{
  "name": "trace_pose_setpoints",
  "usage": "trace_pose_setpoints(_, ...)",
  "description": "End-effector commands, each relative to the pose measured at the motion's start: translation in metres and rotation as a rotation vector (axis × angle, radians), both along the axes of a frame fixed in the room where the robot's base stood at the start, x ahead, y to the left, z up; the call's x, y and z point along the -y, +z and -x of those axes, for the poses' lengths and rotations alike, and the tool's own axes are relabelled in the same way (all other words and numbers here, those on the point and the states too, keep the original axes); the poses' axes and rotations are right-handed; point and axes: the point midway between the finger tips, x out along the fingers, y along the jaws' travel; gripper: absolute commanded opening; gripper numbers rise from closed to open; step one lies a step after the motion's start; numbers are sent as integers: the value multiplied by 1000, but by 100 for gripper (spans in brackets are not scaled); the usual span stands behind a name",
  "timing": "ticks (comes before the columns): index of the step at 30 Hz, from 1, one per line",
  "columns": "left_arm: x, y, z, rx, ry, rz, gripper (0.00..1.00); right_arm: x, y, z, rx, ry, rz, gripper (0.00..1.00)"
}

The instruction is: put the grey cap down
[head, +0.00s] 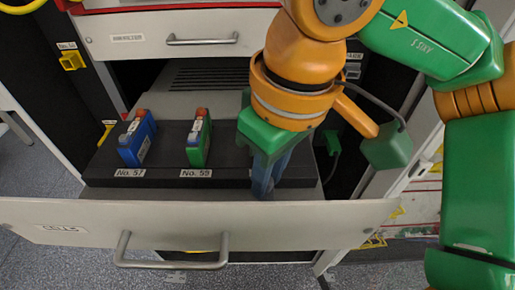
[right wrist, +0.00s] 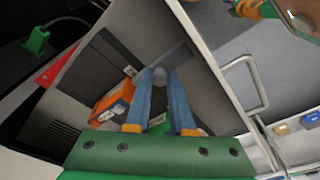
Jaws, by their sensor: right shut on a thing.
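My right gripper (head: 263,190) reaches down over the right part of the open drawer. In the right wrist view its blue fingers (right wrist: 164,78) are shut on a small rounded grey cap (right wrist: 160,75), held between the tips. In the head view the cap is hidden by the fingers. I cannot tell whether the cap touches the surface below it. My left gripper is not in view.
The open drawer (head: 300,215) has a front handle (head: 175,264). In it a dark rack (head: 100,172) holds a blue battery (head: 137,140) at No. 57 and a green battery (head: 198,140) at No. 59. An orange block (right wrist: 112,102) stands beside the fingers. A closed drawer (head: 180,25) is above.

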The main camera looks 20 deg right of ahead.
Motion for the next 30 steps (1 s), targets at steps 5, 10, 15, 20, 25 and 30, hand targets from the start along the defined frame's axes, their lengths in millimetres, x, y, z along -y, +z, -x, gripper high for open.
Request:
trace_pose_setpoints(5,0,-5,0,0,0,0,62,0,-7,0,-1,1,1,0)
trace_pose_setpoints(10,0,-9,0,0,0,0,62,0,-12,0,0,2,0,0)
trace_pose_setpoints(15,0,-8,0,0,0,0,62,0,-11,0,0,1,0,51)
trace_pose_setpoints(20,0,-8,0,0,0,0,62,0,-11,0,0,1,0,51)
trace_pose_setpoints(25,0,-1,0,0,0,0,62,0,-2,0,1,0,0,51)
trace_pose_setpoints(30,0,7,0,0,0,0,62,1,34,4,1,0,-3,51)
